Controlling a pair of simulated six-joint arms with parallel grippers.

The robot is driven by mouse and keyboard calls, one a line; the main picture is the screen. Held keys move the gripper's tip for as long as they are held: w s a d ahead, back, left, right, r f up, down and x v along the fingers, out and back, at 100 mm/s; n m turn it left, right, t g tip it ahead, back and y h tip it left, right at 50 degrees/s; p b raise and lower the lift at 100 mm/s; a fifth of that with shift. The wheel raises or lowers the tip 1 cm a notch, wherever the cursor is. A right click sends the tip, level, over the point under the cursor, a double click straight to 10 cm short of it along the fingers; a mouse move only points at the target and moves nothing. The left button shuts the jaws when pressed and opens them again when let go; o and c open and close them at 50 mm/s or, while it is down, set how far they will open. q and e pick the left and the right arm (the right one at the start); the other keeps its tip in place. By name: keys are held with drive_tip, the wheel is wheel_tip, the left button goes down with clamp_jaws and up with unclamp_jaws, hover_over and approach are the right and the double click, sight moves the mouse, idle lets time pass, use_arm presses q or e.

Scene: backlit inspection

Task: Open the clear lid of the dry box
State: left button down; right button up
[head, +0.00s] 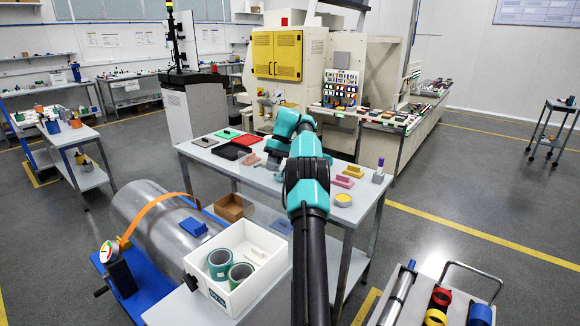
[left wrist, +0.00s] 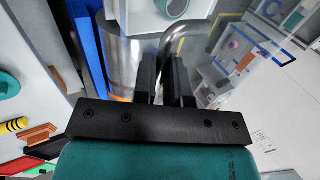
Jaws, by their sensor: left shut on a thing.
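In the left wrist view, my left gripper (left wrist: 166,68) has its two black fingers close together around a grey bent bar (left wrist: 178,36), which looks like a handle. Clear, glossy material (left wrist: 131,62) lies around and behind the fingers and looks like the dry box's lid; other things show through it. I cannot tell the lid's angle. In the head view, my teal and black left arm reaches to the middle table, and the fingers cannot be made out. I cannot pick out the dry box there. My right gripper is in neither view.
The middle table (head: 196,155) carries black and red trays and small blocks. A white bin (head: 208,291) with teal rolls stands in front. A large grey cylinder (head: 150,215) with an orange strap lies at left. Coloured rings (head: 441,298) sit at lower right.

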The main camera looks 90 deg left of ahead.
use_arm(q)
drive_tip(key=c, duration=1.5)
unclamp_jaws()
drive_tip(key=shift+f, duration=0.45)
drive_tip(key=o, duration=0.3)
drive_tip(key=shift+r, duration=0.2)
drive_tip(key=shift+o, duration=0.2)
drive_tip(key=shift+s+r, duration=0.1)
